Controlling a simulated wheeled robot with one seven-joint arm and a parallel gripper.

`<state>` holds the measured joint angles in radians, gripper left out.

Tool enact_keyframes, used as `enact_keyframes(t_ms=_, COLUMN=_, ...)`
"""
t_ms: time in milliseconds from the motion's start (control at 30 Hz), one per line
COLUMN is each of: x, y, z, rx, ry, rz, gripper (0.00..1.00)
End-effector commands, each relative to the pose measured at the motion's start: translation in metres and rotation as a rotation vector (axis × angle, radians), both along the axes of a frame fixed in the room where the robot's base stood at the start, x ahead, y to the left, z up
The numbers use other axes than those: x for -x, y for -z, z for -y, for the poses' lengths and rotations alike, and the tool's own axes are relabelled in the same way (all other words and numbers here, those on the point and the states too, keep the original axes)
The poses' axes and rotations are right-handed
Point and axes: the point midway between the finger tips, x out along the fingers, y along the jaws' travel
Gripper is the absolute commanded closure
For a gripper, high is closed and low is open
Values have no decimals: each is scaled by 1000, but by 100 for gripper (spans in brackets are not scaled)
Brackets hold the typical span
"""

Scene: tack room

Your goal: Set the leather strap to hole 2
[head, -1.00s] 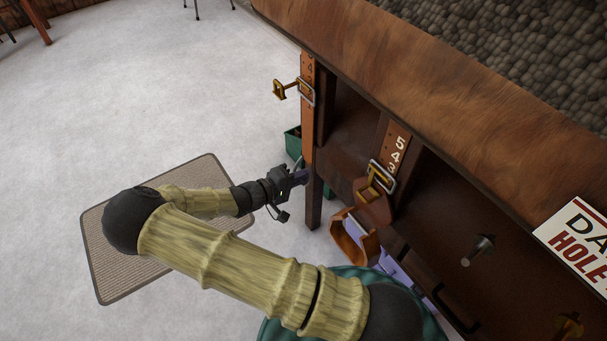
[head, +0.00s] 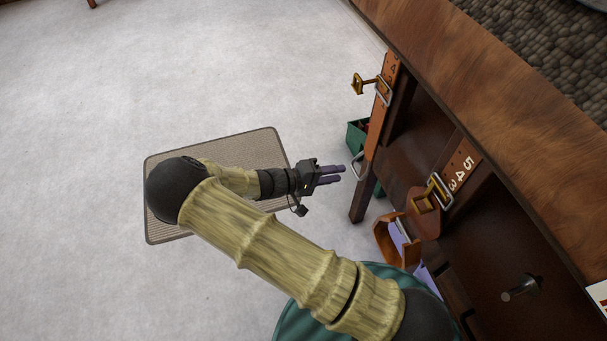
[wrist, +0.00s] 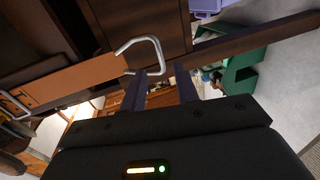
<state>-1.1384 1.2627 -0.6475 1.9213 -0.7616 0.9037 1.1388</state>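A brown leather strap (head: 377,124) hangs at the bench's near corner, with a silver buckle (head: 383,91), a brass piece (head: 363,83) and a metal loop (head: 357,166) at its lower end. A "4" shows near its top; the set hole is unreadable. In the wrist view the strap (wrist: 80,78) and its loop (wrist: 143,50) lie just beyond the fingers. A second strap (head: 461,164), numbered 5, 4, 3, has its own buckle (head: 439,190). My gripper (head: 343,174) is open and empty, left of the loop; its two fingers show apart in the wrist view (wrist: 162,78).
The wooden bench (head: 470,75) fills the right side. A green bin (head: 357,136) stands behind its leg (head: 362,202). A dark peg (head: 521,287) sticks out of its front. A mat (head: 215,140) lies beneath my arm; the pale floor (head: 200,70) at left is clear.

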Motion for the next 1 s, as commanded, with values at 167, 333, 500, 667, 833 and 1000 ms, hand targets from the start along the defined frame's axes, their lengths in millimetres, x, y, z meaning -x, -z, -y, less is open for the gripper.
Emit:
enact_keyframes(t_ms=167, x=11, y=-10, z=-35, rx=-3, ry=-4, rz=0, gripper=69)
enact_keyframes(t_ms=333, x=20, y=-16, z=-65, rx=-2, ry=-4, rz=0, gripper=69)
enact_keyframes(t_ms=500, x=26, y=-18, z=-82, rx=-1, ry=-3, rz=-1, gripper=69)
enact_keyframes(t_ms=667, x=28, y=-18, z=-85, rx=1, ry=0, rz=-2, gripper=69)
enact_keyframes(t_ms=833, x=27, y=-18, z=-84, rx=0, ry=-1, rz=-1, gripper=69)
enact_keyframes(t_ms=1000, x=27, y=-18, z=-84, rx=0, ry=-1, rz=-1, gripper=69)
